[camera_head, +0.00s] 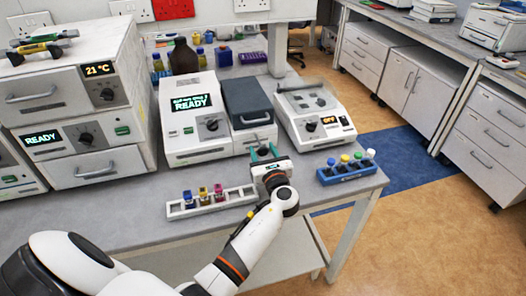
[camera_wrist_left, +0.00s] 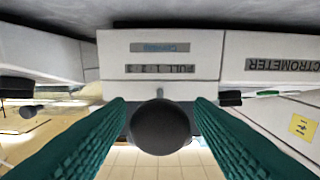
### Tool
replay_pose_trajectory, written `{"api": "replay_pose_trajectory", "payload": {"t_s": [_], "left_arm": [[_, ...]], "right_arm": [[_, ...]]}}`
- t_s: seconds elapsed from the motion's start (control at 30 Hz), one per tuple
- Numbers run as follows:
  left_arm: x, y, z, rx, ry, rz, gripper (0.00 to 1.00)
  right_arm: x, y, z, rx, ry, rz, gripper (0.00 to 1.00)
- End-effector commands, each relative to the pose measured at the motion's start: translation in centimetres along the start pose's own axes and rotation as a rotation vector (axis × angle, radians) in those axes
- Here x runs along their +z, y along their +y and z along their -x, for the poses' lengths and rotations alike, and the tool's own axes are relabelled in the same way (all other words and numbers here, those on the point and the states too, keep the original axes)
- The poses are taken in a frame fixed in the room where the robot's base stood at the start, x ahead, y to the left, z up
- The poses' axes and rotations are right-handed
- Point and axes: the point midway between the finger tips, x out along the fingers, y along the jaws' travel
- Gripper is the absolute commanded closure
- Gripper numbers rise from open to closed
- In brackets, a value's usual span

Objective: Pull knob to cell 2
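The black round knob (camera_wrist_left: 160,127) shows in the left wrist view, on a short stem below a white panel (camera_wrist_left: 160,55) marked "PULL 1 2 3". My left gripper (camera_wrist_left: 160,104) is open. Its two green fingers stand on either side of the knob, with a visible gap on each side. In the head view my left gripper (camera_head: 265,153) is at the front of the white spectrometer (camera_head: 200,148), below its dark lid (camera_head: 248,98). The knob is hidden there. The spectrometer's screen (camera_head: 191,103) ends in "READY". My right gripper is not in view.
A white rack (camera_head: 232,195) with several coloured-cap cuvettes stands left of my gripper. A blue rack (camera_head: 347,171) with capped vials stands to its right. Another white instrument (camera_head: 313,112) stands right of the spectrometer. Stacked ovens (camera_head: 75,105) fill the left. The front left bench is clear.

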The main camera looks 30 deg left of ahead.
Motion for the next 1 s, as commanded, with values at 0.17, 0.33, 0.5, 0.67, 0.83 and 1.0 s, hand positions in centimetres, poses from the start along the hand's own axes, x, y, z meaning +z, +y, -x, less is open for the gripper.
{"api": "replay_pose_trajectory", "payload": {"t_s": [0.17,0.33,0.5,0.67,0.83,1.0], "left_arm": [[0.1,0.0,0.6,0.001,0.000,0.000,0.52],[0.2,0.0,3.4,0.002,-0.001,0.002,0.52],[0.3,0.0,7.2,0.002,-0.002,0.002,0.52],[0.2,0.0,10.0,0.001,-0.002,0.002,0.52],[0.1,0.0,11.7,0.000,0.000,-0.001,0.52],[0.0,0.0,12.1,0.000,0.000,0.000,0.52]], "right_arm": [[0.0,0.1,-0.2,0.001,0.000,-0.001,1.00],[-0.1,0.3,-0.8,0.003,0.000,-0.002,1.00],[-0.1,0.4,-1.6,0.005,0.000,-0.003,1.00],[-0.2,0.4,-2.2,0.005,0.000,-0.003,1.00],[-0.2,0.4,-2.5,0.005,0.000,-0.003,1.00],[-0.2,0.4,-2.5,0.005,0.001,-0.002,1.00]]}}
